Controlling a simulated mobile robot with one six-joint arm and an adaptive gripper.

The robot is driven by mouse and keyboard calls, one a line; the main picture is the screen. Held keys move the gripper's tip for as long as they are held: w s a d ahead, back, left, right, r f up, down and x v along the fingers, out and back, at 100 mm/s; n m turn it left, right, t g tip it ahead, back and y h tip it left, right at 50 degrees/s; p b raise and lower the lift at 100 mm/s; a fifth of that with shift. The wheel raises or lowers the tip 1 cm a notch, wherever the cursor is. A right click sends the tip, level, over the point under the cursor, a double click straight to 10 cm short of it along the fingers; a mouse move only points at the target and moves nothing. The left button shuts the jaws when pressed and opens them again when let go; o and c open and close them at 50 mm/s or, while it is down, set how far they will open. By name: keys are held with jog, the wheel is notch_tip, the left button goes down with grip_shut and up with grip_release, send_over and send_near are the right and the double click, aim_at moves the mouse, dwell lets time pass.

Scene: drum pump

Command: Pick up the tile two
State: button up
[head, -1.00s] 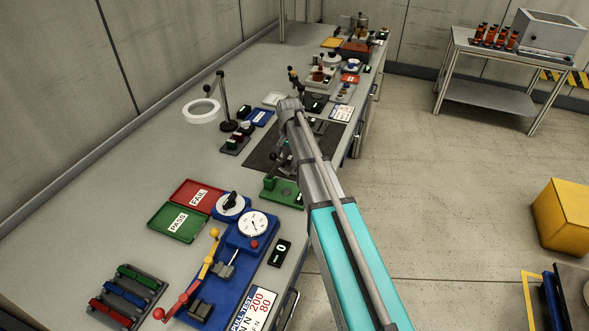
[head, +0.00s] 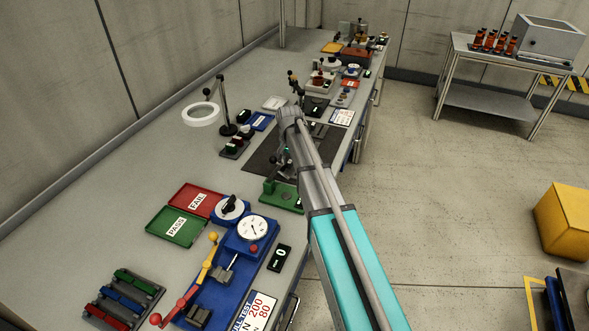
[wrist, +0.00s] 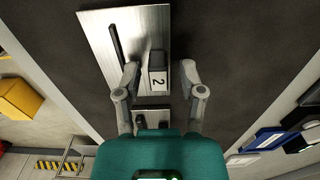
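In the wrist view, tile two (wrist: 158,79), a small grey block with a white face marked "2", stands at a brushed metal plate (wrist: 133,30) with a dark slot. My gripper (wrist: 159,72) is open, with one finger on each side of the tile. A gap shows between each finger and the tile. In the head view, my gripper (head: 284,160) is low over the dark mat (head: 262,152), partly hidden by my arm. The tile cannot be made out there.
A green fixture (head: 283,194) stands close in front of my gripper. A magnifier lamp (head: 201,114) and small trays are to the left and behind. Red and green trays (head: 178,226) and a blue gauge tester (head: 225,277) are nearer.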

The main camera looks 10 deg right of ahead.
grip_shut()
jog(key=shift+r, duration=0.1)
dwell(0.3)
jog(key=shift+r+p, duration=1)
jog(key=shift+p, duration=0.1)
jog(key=s+d+r+p, duration=0.4)
jog(key=s+r+p, duration=0.6)
jog(key=s, duration=0.3)
jog(key=shift+d+r+p, duration=0.4)
jog(key=shift+r, duration=0.15)
jog(key=shift+r+p, duration=1.35)
jog(key=shift+p, duration=0.2)
